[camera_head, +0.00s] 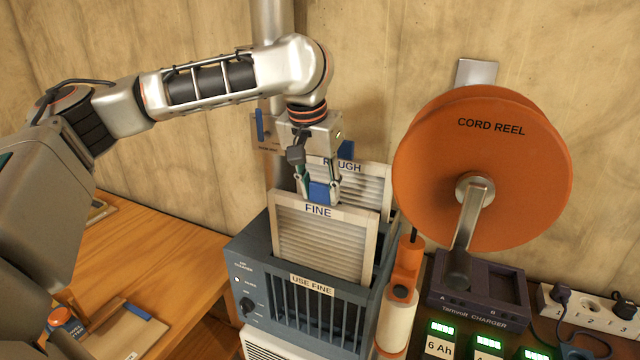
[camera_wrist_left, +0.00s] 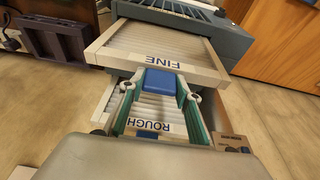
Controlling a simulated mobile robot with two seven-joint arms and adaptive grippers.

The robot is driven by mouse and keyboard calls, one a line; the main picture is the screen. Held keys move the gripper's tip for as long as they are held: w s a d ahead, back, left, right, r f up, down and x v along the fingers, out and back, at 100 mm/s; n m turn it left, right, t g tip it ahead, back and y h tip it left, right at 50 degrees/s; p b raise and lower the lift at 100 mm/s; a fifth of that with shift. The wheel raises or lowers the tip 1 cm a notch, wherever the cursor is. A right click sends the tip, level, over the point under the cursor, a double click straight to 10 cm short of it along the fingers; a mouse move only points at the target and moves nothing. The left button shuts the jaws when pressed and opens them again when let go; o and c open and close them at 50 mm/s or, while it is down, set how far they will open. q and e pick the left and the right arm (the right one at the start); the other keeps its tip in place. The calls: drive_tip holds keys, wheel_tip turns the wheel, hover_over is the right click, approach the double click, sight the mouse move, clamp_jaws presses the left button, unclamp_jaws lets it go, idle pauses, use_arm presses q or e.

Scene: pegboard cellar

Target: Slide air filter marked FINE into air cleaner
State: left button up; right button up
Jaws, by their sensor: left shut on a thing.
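The filter marked FINE (camera_head: 322,238) is a pale pleated panel with a blue tab on its top edge. It stands upright at the top of the blue-grey air cleaner (camera_head: 262,279), its lower part hidden behind the cleaner's front; I cannot tell how deep it sits. My left gripper (camera_head: 319,193) is shut on its blue tab from above. The left wrist view shows the fingers (camera_wrist_left: 164,88) at the tab and the FINE frame (camera_wrist_left: 205,72) at the cleaner (camera_wrist_left: 228,38). The filter marked ROUGH (camera_head: 375,184) stands behind. My right gripper is not in view.
An orange cord reel (camera_head: 430,150) stands close on the right, above a dark charger (camera_head: 480,306). An orange-and-white cylinder (camera_head: 398,315) stands beside the cleaner's right side. A power strip (camera_head: 592,312) lies far right. The wooden table (camera_head: 165,240) on the left has bare room.

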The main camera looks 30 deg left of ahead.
use_arm(q)
drive_tip(key=shift+f, duration=0.1)
idle(0.3)
hover_over(320, 236)
drive_tip(key=w, duration=0.1)
drive_tip(key=shift+a+f, duration=0.15)
drive_tip(key=shift+f, duration=1.3)
drive_tip(key=shift+a+f, duration=0.1)
drive_tip(key=shift+f, duration=1.45)
drive_tip(key=shift+f, duration=3)
